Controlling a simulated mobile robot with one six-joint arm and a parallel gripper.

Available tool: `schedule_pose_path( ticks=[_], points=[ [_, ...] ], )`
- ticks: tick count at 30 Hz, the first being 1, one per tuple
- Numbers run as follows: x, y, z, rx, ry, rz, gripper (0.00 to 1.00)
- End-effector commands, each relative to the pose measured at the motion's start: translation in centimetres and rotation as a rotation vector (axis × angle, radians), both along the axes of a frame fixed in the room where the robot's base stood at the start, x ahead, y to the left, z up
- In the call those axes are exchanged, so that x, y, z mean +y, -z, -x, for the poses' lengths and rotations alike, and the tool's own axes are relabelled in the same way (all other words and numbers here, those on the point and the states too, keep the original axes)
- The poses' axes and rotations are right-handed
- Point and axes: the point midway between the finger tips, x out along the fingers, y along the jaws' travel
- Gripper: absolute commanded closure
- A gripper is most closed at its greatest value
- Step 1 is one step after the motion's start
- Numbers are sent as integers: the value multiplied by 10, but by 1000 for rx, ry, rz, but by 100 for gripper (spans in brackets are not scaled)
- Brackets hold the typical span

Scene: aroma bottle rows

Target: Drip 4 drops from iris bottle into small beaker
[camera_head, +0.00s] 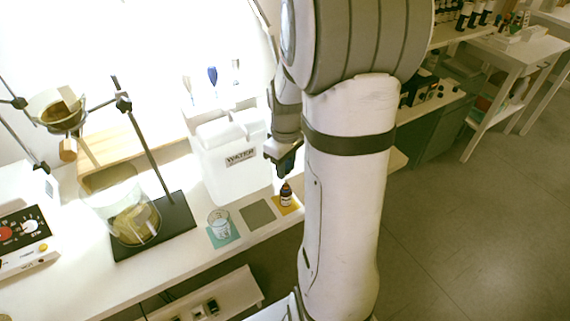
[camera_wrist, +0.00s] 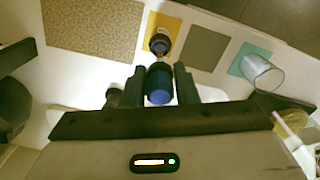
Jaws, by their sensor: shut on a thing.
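A small brown bottle (camera_head: 286,196) with a pale label stands upright on the yellow mat (camera_head: 294,208); its label is too small to read. It also shows in the wrist view (camera_wrist: 159,43). My gripper (camera_head: 288,168) is above the bottle. In the wrist view my gripper (camera_wrist: 160,85) is shut on a blue dropper bulb (camera_wrist: 159,88), in line with the bottle's mouth. Whether the dropper's tip is inside the neck is hard to tell. The small glass beaker (camera_head: 219,226) stands on the teal mat (camera_head: 222,240), and shows in the wrist view (camera_wrist: 262,74).
A grey mat (camera_head: 257,213) lies empty between the yellow and teal mats. A white water container (camera_head: 229,165) stands behind them. A large beaker (camera_head: 130,215) and a stand (camera_head: 150,150) on a black base are at the left. A brown speckled mat (camera_wrist: 93,25) shows in the wrist view.

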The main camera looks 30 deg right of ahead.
Motion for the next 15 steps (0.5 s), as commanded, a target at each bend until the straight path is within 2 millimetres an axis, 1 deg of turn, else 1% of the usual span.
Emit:
schedule_pose_path(
  ticks=[1,15],
  points=[
    [0,4,0,0,0,0,93],
    [0,23,0,1,0,-1,93]
  ],
)
